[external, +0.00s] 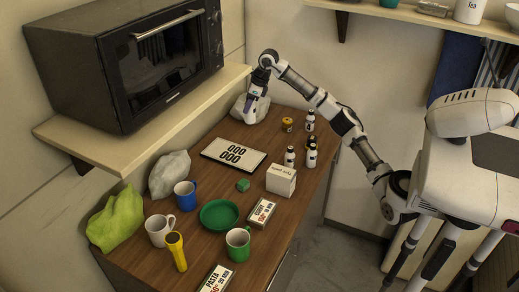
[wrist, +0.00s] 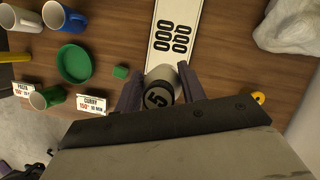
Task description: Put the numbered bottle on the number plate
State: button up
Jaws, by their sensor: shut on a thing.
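My gripper (external: 255,100) is at the far end of the counter, raised above it, beside a crumpled grey bag. In the wrist view my gripper (wrist: 158,92) is shut on a bottle with a dark cap marked 5 (wrist: 157,97), its cap facing the camera. In the external view the bottle is hard to make out at the fingers. The number plate (external: 257,158), white with a dark edge and rows of zeros, lies flat on the counter. It is just beyond the held bottle in the wrist view (wrist: 165,63); nothing stands on it.
A shelf with an oven (external: 130,70) overhangs the left.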

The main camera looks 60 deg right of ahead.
notch_tip(320, 180, down, 20)
jog(key=shift+a+p, duration=0.15)
jog(key=shift+p, duration=0.9)
jog(key=shift+f, duration=0.15)
jog(key=o, duration=1.1)
jog(key=shift+c, duration=0.2)
jog(key=b+v, duration=0.2)
jog(key=v, duration=1)
jog(key=shift+r, duration=0.2)
